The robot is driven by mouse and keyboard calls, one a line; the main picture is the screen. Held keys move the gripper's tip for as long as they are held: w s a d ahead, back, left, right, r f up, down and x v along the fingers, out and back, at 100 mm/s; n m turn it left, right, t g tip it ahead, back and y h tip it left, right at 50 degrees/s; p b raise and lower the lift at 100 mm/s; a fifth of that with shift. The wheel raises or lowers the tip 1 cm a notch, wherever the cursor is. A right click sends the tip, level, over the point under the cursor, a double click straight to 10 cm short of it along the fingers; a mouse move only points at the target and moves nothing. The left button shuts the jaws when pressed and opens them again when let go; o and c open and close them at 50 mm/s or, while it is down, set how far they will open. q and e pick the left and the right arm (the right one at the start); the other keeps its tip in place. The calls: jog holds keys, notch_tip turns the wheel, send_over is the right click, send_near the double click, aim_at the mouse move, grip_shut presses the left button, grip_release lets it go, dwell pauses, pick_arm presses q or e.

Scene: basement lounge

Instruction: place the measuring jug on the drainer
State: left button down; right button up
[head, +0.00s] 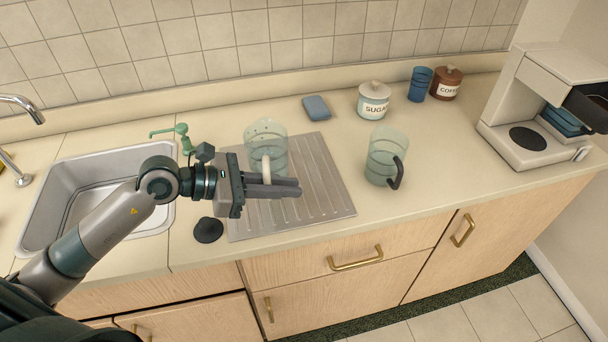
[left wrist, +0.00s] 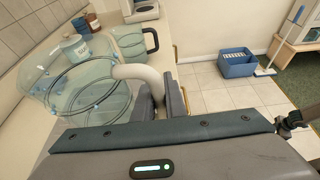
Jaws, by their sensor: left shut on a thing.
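A clear, greenish measuring jug (head: 265,133) with a cream handle is over the ribbed metal drainer (head: 325,190). My left gripper (head: 284,186) is shut on that handle, its fingers pointing right. In the left wrist view the jug (left wrist: 70,95) fills the left side, and its handle (left wrist: 140,73) runs down between my fingers (left wrist: 163,98). The jug looks upright; its base is partly hidden by my gripper, and I cannot tell whether it touches the drainer. My right gripper is not in view.
A second clear jug (head: 384,155) with a black handle stands right of the drainer. A blue sponge (head: 316,107), sugar jar (head: 373,100), blue cup (head: 420,84), coffee jar (head: 446,84) and coffee machine (head: 540,110) stand behind and right. The sink (head: 95,190) and a black stopper (head: 208,230) are left.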

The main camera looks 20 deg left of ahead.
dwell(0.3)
pick_arm(q)
jog(key=w+d+r+n+p, duration=0.1)
jog(key=w+d+r, duration=0.1)
jog(key=d, duration=0.4)
jog(key=w+d+r+n+t+y, duration=0.1)
jog(key=w+d+r, duration=0.2)
jog(key=d, duration=0.3)
jog(key=shift+t+p, duration=0.3)
jog(key=shift+p, duration=0.05)
jog(key=shift+a, duration=0.1)
jog(key=w+a+f+p, duration=0.3)
jog(key=w+a+f, duration=0.2)
jog(key=a, duration=0.5)
notch_tip(320, 180, down, 2)
jog(key=shift+w+a, duration=0.2)
